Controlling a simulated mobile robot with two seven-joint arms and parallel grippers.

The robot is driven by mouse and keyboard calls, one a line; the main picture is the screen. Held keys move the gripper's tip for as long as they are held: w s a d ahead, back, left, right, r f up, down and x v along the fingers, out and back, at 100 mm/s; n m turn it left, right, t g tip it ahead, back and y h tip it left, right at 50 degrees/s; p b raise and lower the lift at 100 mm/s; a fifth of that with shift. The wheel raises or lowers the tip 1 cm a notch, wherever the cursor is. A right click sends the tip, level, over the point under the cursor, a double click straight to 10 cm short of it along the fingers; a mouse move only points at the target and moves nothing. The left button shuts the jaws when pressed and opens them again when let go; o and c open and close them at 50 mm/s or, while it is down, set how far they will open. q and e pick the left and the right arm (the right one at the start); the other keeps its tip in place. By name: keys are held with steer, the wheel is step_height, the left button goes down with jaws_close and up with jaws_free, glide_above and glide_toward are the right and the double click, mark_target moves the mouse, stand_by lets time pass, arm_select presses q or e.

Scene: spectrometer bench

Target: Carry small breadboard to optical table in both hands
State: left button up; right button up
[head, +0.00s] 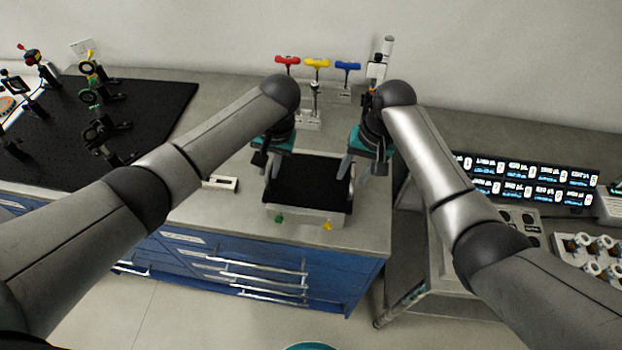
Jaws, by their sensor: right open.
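The small breadboard (311,183) is a black square plate. It lies flat on top of a pale box-like base with a green and a yellow knob on its front, on the grey bench. My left gripper (267,172) points down at the board's left edge; its fingers overlap in the view, so its grip is unclear. My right gripper (362,180) points down at the board's right edge, with its fingers apart. The optical table (150,110) is the wide black perforated surface at the left.
Several optic mounts (92,98) stand on the optical table. Red, yellow and blue T-handled tools (317,64) stand in a holder behind the board. A small white block (221,184) lies left of the board. Lit display panels (530,182) stand at the right. Blue drawers (250,265) are below the bench.

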arm_select(q)
steer(key=shift+f, duration=0.45)
arm_select(e)
steer(key=shift+a+f, duration=0.1)
steer(key=shift+f, duration=0.35)
arm_select(q)
jaws_close()
arm_select(e)
steer(key=c, duration=0.4)
jaws_close()
arm_select(q)
steer(key=shift+w+r, duration=0.1)
steer(key=shift+r, duration=0.05)
arm_select(e)
steer(key=shift+w+r, duration=0.1)
steer(key=shift+r, duration=0.05)
